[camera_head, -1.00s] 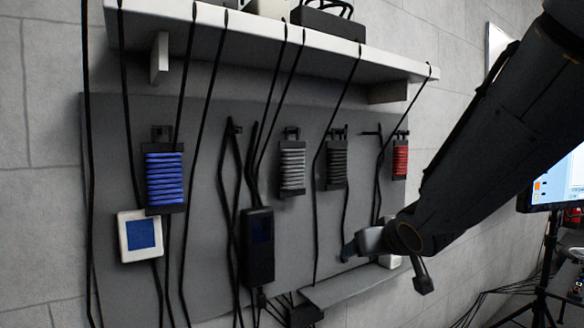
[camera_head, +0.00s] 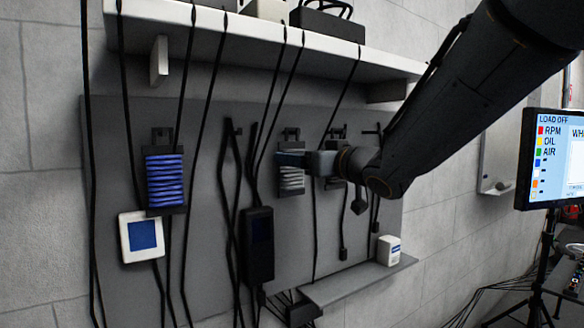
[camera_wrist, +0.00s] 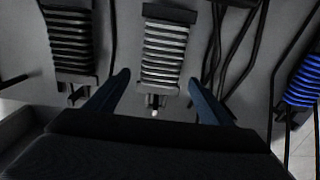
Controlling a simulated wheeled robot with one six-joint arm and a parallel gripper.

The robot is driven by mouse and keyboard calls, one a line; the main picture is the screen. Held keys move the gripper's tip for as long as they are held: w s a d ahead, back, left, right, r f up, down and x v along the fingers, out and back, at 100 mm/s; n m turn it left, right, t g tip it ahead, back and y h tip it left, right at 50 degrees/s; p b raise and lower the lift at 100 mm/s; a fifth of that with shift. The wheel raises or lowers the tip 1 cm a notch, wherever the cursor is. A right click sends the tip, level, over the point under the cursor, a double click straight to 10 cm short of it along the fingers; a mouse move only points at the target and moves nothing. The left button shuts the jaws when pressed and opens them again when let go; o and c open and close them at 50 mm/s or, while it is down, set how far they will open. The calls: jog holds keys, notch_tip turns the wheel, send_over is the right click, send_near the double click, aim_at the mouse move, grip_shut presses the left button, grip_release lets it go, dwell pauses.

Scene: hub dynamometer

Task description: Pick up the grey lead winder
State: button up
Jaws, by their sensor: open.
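The grey lead winder (camera_head: 291,180) hangs from a hook on the grey wall panel, its upper part covered by my gripper in the head view. In the wrist view the pale ribbed winder (camera_wrist: 164,50) is near the middle, beyond and between my fingers. My gripper (camera_head: 291,159) is open, and its blue fingers (camera_wrist: 158,80) stand apart on either side of the winder's hook end in the wrist picture. Nothing is between the fingertips; I cannot tell how far the winder is from them.
A blue winder (camera_head: 165,180) hangs to the left, and a black winder (camera_wrist: 75,45) hangs beside the grey one. Black cables and a dark handheld box (camera_head: 258,245) hang close by. A shelf (camera_head: 250,35) juts out above; a small ledge (camera_head: 345,285) is below.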

jog(key=shift+x, duration=0.95)
jog(key=c, duration=1.3)
jog(key=shift+r, duration=0.25)
